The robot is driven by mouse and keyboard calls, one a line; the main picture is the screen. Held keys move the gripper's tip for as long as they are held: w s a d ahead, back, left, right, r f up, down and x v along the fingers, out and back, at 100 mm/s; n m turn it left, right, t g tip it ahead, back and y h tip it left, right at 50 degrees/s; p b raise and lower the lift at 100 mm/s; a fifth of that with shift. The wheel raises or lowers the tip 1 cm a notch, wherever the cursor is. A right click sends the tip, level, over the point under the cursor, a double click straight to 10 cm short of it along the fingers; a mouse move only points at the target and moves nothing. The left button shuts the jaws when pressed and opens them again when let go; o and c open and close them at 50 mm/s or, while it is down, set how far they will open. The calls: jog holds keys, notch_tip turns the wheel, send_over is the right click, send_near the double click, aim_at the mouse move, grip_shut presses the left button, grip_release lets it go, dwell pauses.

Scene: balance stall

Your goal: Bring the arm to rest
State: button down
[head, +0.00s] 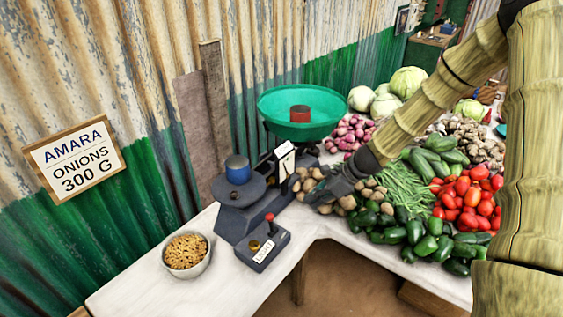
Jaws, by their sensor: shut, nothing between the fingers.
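My arm reaches in from the right in the head view, with bamboo-like links. My gripper (316,192) is dark and shut, with nothing seen in it. It is just right of the balance scale, in front of or over the brown potatoes (367,190); the exact gap cannot be told. The scale (243,215) has a dark base, a flat plate with a blue weight (237,170) on it, and a green pan (275,105) holding a red item (300,114).
A dark box (255,246) with a red-knobbed lever stands before the scale. A bowl (207,262) of brown pieces sits on the white counter (130,287). Vegetables crowd the right, including red tomatoes (468,200). A sign (74,158) reads "AMARA ONIONS 300 G". The front-left counter is clear.

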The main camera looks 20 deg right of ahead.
jog(key=s+a+f+n+g+h+b, duration=0.1)
jog(key=s+a+f+n+g+h, duration=0.15)
jog(key=s+f+n, duration=0.55)
jog(key=s+a+f+n+g+h, duration=0.2)
jog(key=s+f+n+h, duration=0.2)
jog(key=s+f, duration=0.75)
jog(key=s+a+f+n, duration=0.3)
jog(key=s+n, duration=0.3)
jog(key=s, duration=0.2)
jog(key=s+a+f+n, duration=0.4)
jog(key=s+n, duration=0.2)
jog(key=s, duration=0.3)
jog(key=shift+s+a+t+b, duration=0.2)
jog(key=shift+a+t+b, duration=0.15)
jog(key=shift+a, duration=0.05)
